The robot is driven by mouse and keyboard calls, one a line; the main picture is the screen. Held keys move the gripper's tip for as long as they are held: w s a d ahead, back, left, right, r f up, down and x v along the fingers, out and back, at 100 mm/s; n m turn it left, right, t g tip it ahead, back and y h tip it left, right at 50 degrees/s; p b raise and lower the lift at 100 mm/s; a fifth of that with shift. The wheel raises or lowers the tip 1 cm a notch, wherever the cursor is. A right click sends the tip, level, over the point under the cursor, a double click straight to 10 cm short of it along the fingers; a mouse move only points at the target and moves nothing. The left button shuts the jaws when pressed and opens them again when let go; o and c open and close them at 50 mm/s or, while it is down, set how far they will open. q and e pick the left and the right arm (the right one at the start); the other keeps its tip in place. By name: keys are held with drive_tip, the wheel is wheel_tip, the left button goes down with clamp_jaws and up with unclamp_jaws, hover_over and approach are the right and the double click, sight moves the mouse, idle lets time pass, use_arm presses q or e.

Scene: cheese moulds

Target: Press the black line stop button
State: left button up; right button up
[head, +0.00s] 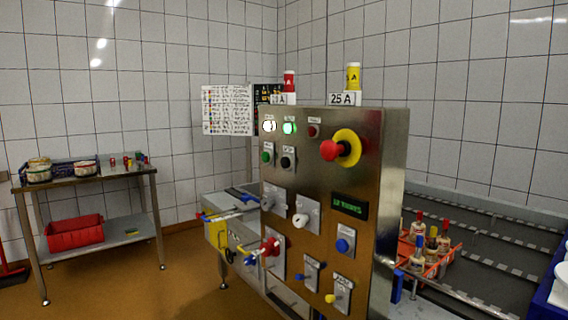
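The black button (287,162) sits on the upper left of the steel control panel (360,180), on a small labelled plate. A green button (267,157) is just left of it. A large red mushroom button (336,150) on a yellow ring is further right. The small label texts are too small to read. Neither of my grippers is in view.
Lower on the panel are knobs, a blue button (342,245) and a small display (349,206). A conveyor (480,250) with an orange crate (440,266) lies to the right. A steel table (95,180) stands at the left wall. Open floor lies front left.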

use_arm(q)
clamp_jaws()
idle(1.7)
